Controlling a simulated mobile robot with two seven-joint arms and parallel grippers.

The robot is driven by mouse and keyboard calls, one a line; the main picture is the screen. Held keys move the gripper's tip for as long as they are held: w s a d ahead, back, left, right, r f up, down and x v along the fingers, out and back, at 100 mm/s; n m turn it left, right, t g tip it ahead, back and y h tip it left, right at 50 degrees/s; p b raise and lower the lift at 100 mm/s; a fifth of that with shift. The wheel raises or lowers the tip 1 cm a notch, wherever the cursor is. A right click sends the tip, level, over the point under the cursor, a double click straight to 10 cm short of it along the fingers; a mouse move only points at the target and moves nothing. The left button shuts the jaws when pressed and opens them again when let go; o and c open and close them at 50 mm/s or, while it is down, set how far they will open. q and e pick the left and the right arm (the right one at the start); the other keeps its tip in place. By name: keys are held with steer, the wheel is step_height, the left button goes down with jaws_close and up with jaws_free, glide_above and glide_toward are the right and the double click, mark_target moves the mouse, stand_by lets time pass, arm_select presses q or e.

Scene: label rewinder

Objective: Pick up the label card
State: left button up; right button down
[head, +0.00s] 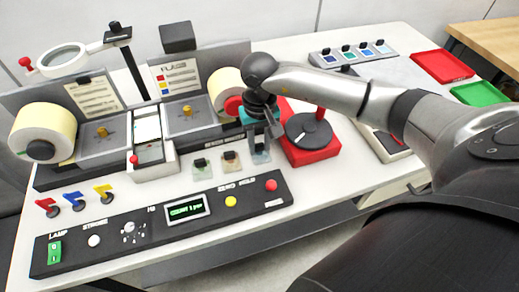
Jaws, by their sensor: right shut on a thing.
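My right gripper (259,141) reaches in from the right and points down at the table, in front of the right-hand label roll. It is shut on the rightmost of a row of small cards, the label card (261,157), a pale grey-green piece. The fingers hide the card's upper part, and I cannot tell whether it still touches the table. To its left lie a tan card (232,162) and a pale green card (201,170), each with a dark block on it. My left gripper is not in view.
A red base with a dark disc (311,139) stands close right of the gripper. The control panel (160,222) runs along the front. The rewinder with its label roll (43,133) and a magnifier lamp (63,57) are behind. Red (442,66) and green trays (480,94) lie far right.

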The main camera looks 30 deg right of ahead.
mark_target(259, 146)
stand_by(0.3)
step_height(259, 146, up, 20)
steer(key=p, duration=0.1)
stand_by(0.4)
steer(key=c, duration=1.2)
jaws_free()
steer(key=c, duration=2)
jaws_free()
